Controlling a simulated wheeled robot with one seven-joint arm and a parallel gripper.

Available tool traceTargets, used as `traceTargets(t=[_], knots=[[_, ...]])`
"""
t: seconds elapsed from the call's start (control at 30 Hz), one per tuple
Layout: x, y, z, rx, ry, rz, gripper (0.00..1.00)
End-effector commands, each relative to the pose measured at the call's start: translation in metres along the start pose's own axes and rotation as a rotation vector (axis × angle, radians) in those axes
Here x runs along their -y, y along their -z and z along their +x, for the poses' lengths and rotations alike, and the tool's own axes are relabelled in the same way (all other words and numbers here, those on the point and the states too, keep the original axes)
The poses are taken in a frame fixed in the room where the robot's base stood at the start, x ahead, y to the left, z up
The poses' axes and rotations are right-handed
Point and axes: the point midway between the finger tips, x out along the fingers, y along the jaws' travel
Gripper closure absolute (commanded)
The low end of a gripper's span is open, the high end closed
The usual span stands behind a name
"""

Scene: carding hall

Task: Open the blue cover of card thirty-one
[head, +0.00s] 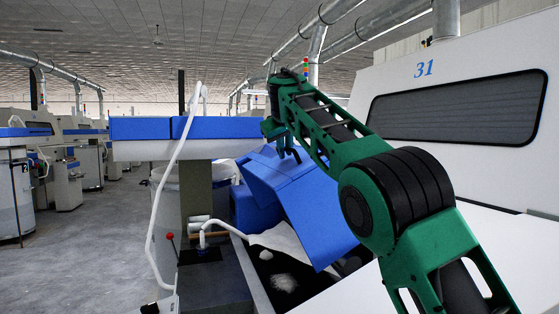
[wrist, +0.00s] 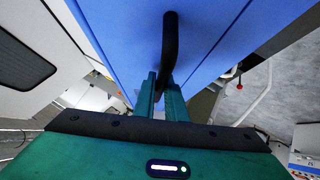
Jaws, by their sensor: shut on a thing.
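The blue cover (head: 305,205) of card thirty-one stands tilted in the head view, its lower edge raised clear of the dark interior (head: 290,280) below it. The number 31 (head: 424,68) is on the white machine body. My gripper (head: 287,152) is at the upper part of the cover. In the wrist view my gripper (wrist: 161,88) is shut on a black bar handle (wrist: 170,42) fixed to the blue cover (wrist: 120,40).
White fibre (head: 284,282) lies inside the opening. A blue-topped unit (head: 185,128) is behind. Grey floor (head: 85,250) is free at left.

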Motion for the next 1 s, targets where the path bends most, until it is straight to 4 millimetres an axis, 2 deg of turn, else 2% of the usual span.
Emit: traceTargets(t=[0.47,0.5,0.57,1.0], knots=[[-0.0051,-0.0005,0.0007,-0.001,-0.001,-0.002,1.00],[-0.0052,-0.0005,0.0008,-0.001,-0.001,-0.002,0.82],[-0.0054,-0.0007,0.0007,-0.001,-0.001,-0.001,0.71],[-0.0056,-0.0011,-0.0013,0.001,-0.001,0.000,0.71]])
